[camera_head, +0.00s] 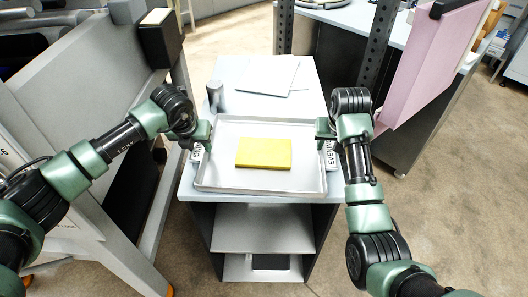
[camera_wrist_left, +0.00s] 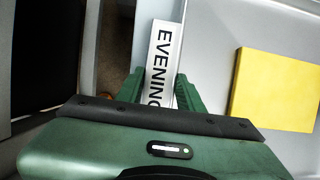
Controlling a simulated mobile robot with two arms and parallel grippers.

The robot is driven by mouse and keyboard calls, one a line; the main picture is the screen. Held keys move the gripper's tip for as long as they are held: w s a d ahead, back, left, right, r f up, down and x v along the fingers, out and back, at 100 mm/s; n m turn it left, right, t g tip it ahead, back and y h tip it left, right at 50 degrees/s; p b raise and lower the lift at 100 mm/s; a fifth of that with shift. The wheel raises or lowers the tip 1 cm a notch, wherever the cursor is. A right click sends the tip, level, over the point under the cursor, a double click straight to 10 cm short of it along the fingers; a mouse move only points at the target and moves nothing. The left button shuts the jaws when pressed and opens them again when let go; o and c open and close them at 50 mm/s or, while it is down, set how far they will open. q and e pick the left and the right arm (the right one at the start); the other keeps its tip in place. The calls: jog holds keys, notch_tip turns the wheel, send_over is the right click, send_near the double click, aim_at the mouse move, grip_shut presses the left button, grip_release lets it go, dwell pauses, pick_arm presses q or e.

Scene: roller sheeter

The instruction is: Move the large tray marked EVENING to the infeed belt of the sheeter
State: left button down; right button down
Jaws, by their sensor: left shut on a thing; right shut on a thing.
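The large metal tray (camera_head: 225,180) sits on a small light-topped table, with a yellow block (camera_head: 263,153) lying inside it. A white label reading EVENING (camera_wrist_left: 163,62) is on the tray's left side in the left wrist view, and a label (camera_head: 331,155) also shows on its right side in the head view. My left gripper (camera_head: 203,134) is shut on the tray's left side. My right gripper (camera_head: 325,130) is shut on its right side. The fingertips are partly hidden. The sheeter's infeed belt cannot be identified for certain.
A large grey machine (camera_head: 90,75) stands close at the left. A pink panel (camera_head: 435,60) and a dark-sided counter (camera_head: 415,125) stand at the right. Floor is clear at the lower right.

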pick_arm(q)
jog(key=shift+w+r, duration=0.15)
jog(key=shift+r, duration=0.1)
pick_arm(e)
jog(key=shift+w+r, duration=0.15)
jog(key=shift+r, duration=0.1)
